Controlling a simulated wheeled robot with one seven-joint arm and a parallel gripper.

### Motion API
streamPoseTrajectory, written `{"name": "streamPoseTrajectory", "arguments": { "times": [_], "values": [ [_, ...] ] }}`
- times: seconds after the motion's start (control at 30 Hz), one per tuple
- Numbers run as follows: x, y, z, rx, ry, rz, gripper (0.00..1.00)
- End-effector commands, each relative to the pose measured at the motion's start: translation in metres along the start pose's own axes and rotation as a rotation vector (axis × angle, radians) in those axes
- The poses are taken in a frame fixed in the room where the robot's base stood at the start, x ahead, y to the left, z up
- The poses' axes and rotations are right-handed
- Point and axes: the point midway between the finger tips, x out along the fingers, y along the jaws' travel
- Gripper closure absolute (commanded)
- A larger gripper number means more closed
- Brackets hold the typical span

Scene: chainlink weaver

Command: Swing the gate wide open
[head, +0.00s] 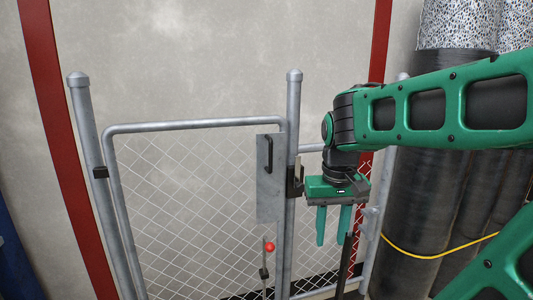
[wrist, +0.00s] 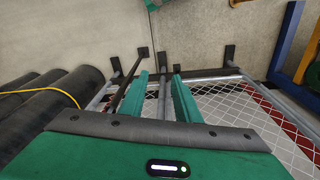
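The chain-link gate (head: 200,122) has a grey tube frame and stands between a left post (head: 84,130) and a middle post (head: 293,110). It looks shut, its right edge beside the middle post. A grey plate (head: 264,205) with a black handle (head: 269,155) is on that edge. Below it is a rod with a red knob (head: 270,247). A dark latch part (head: 296,182) sits on the middle post. My gripper (head: 332,240) hangs right of the middle post, pointing down, fingers apart and empty. In the wrist view, the open fingers (wrist: 161,76) show above grey tubing and mesh (wrist: 230,105).
A short fence section with a right-hand post (head: 373,235) stands behind my gripper. Large dark rolls (head: 420,180) and a yellow cable (head: 420,256) are at the right. A concrete wall (head: 200,60) with red uprights is behind the gate. A blue object (head: 14,265) is at far left.

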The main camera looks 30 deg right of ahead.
Motion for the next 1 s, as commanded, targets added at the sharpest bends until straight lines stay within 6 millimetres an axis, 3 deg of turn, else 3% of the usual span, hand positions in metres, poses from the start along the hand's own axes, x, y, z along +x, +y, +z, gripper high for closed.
{"name": "streamPoseTrajectory", "arguments": {
  "times": [0.03, 0.2, 0.33, 0.5, 0.6, 0.73, 1.0],
  "values": [
    [-0.021, -0.007, -0.03, -0.003, 0.033, 0.008, 0.7],
    [-0.092, -0.043, -0.119, -0.026, 0.143, 0.015, 0.7],
    [-0.139, -0.074, -0.173, -0.041, 0.215, 0.002, 0.7],
    [-0.182, -0.107, -0.216, -0.056, 0.279, -0.024, 0.7],
    [-0.196, -0.118, -0.228, -0.061, 0.298, -0.036, 0.7],
    [-0.2, -0.124, -0.235, -0.064, 0.307, -0.042, 0.7],
    [-0.166, -0.126, -0.245, -0.064, 0.305, -0.041, 0.7]
  ]
}}
